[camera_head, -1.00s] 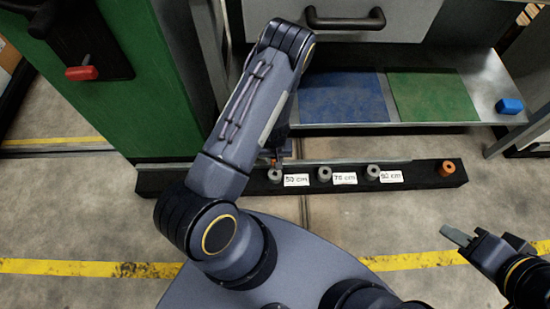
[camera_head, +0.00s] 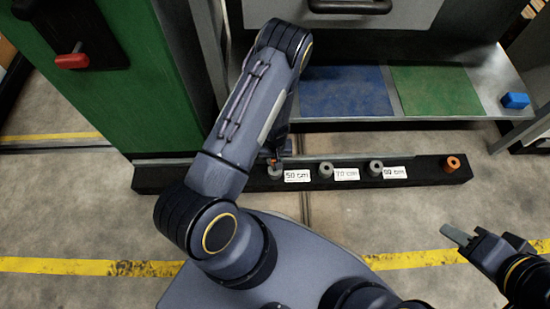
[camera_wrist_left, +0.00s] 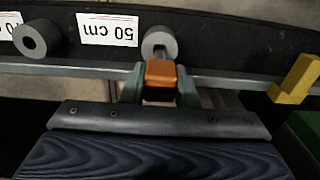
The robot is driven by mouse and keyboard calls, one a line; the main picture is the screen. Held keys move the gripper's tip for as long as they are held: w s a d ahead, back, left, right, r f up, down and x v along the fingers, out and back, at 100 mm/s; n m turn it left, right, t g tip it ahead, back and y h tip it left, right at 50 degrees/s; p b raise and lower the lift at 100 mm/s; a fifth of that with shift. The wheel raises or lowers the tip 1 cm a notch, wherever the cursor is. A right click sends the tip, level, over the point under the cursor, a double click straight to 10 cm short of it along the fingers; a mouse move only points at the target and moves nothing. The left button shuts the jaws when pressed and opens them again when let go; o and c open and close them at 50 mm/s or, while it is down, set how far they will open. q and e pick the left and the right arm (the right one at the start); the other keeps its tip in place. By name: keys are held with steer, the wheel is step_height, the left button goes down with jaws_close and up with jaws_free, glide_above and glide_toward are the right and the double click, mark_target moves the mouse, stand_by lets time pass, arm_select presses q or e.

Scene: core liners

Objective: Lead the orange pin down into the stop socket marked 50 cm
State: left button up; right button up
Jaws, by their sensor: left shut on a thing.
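My left gripper is shut on the orange pin (camera_wrist_left: 161,73), one finger on each side of it, in the left wrist view (camera_wrist_left: 161,85). In the head view the left arm hides most of this gripper; a bit of orange (camera_head: 274,161) shows just above the 50 cm socket. That grey round socket (camera_head: 275,174) stands beside the 50 cm label (camera_head: 297,176) and also shows in the wrist view (camera_wrist_left: 160,42), just beyond the pin. I cannot tell whether the pin's lower end is inside its hole. My right gripper (camera_head: 486,240) is open and empty at the lower right.
The black rail (camera_head: 420,172) also carries the 70 cm socket (camera_head: 326,170), the 90 cm socket (camera_head: 375,168) and an orange ring piece (camera_head: 453,163). A yellow block (camera_wrist_left: 295,80) is near the rail in the wrist view. A shelf with blue and green mats (camera_head: 435,90) lies behind.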

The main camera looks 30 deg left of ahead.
arm_select(q)
steer(key=shift+f+b, duration=1.15)
steer(key=shift+f, duration=0.35)
steer(key=shift+f, duration=0.1)
steer(key=o, duration=1.1)
step_height(320, 180, up, 7)
steer(key=p, duration=0.3)
steer(key=shift+f, duration=0.1)
steer(key=shift+r, duration=0.5)
